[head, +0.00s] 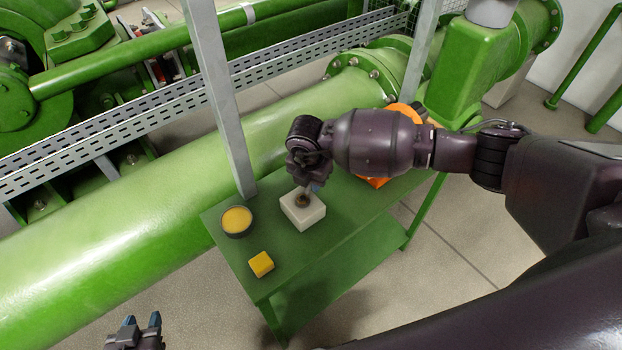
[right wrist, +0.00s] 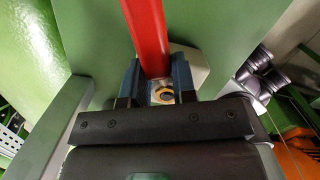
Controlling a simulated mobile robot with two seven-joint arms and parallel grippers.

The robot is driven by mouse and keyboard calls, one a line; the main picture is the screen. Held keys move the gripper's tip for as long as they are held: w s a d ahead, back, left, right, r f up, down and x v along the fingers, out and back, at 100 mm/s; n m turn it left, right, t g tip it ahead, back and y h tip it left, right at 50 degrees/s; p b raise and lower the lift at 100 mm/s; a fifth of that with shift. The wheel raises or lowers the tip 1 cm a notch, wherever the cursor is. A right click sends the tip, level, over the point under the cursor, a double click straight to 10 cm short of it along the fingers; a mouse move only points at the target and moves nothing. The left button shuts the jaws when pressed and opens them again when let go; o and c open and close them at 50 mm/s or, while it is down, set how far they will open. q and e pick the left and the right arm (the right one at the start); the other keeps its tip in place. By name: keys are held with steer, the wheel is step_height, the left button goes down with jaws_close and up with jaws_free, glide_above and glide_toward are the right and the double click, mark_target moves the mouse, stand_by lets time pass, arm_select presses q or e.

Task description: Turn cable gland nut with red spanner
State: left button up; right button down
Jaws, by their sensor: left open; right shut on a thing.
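A white box (head: 306,217) stands on the green table with a small brown round gland nut (head: 302,201) on its top. My right gripper (head: 311,186) is just above the box, pointing down. In the right wrist view it is shut on the red spanner (right wrist: 146,38), whose red shaft runs up between the fingers. A brassy nut (right wrist: 162,95) shows close to the fingertips in that view. Whether the spanner's jaw sits around the nut cannot be told. In the head view the gripper hides the spanner. My left gripper (head: 143,323) is open and empty at the bottom left, away from the table.
On the green table (head: 285,268), a dark round container with a yellow top (head: 237,220) and a yellow block (head: 261,264) stand left of the box. An orange object (head: 374,182) is partly behind my right arm. A grey post (head: 222,110) rises at the table's back left corner.

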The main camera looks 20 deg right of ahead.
steer(key=c, duration=0.8)
jaws_free()
steer(key=shift+c, duration=0.2)
step_height(320, 180, up, 11)
steer(key=s+a, duration=0.1)
steer(key=shift+f, duration=0.1)
